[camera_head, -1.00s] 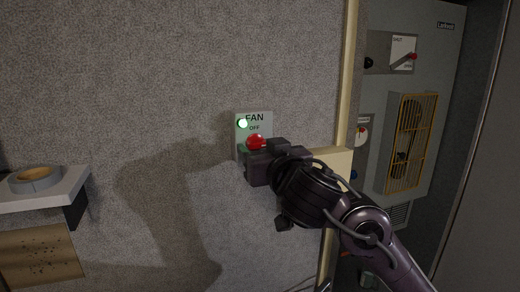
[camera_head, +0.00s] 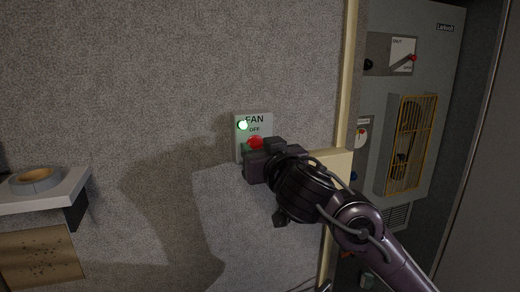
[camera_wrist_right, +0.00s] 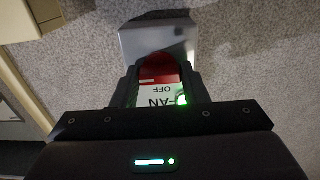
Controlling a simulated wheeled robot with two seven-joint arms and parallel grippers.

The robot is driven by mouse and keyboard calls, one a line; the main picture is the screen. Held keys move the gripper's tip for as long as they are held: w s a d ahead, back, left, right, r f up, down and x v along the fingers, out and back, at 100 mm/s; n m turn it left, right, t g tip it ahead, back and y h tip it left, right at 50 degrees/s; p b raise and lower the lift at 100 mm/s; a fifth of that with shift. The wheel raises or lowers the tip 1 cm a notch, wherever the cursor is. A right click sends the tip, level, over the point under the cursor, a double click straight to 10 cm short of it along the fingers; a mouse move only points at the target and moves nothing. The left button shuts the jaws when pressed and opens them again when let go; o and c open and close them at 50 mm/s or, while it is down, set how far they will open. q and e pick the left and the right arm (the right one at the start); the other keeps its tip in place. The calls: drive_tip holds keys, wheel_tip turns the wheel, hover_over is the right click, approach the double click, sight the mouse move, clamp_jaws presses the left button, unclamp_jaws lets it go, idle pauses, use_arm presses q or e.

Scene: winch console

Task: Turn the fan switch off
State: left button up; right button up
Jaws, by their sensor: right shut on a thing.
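The fan switch is a small pale plate (camera_head: 266,126) on the grey wall, marked FAN and OFF, with a lit green lamp (camera_head: 242,125). Its red knob (camera_head: 256,142) sits below the OFF mark. My right gripper (camera_head: 251,160) is at the plate, covering its lower part. In the right wrist view the jaws (camera_wrist_right: 160,88) stand on both sides of the red knob (camera_wrist_right: 158,68) and are shut on it. The plate (camera_wrist_right: 160,38) shows behind. The knob's lower part is hidden in the head view. My left gripper is not in view.
A cream door frame (camera_head: 347,80) stands right of the switch. Beyond it is a grey cabinet with a lever (camera_head: 404,62) and a yellow-grilled fan (camera_head: 411,145).

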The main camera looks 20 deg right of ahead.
drive_tip(key=shift+n, duration=0.3)
drive_tip(key=n+b, duration=0.2)
drive_tip(key=n, duration=1.5)
drive_tip(key=shift+f, duration=0.1)
idle(0.3)
drive_tip(key=o, duration=1)
drive_tip(key=shift+s, duration=0.1)
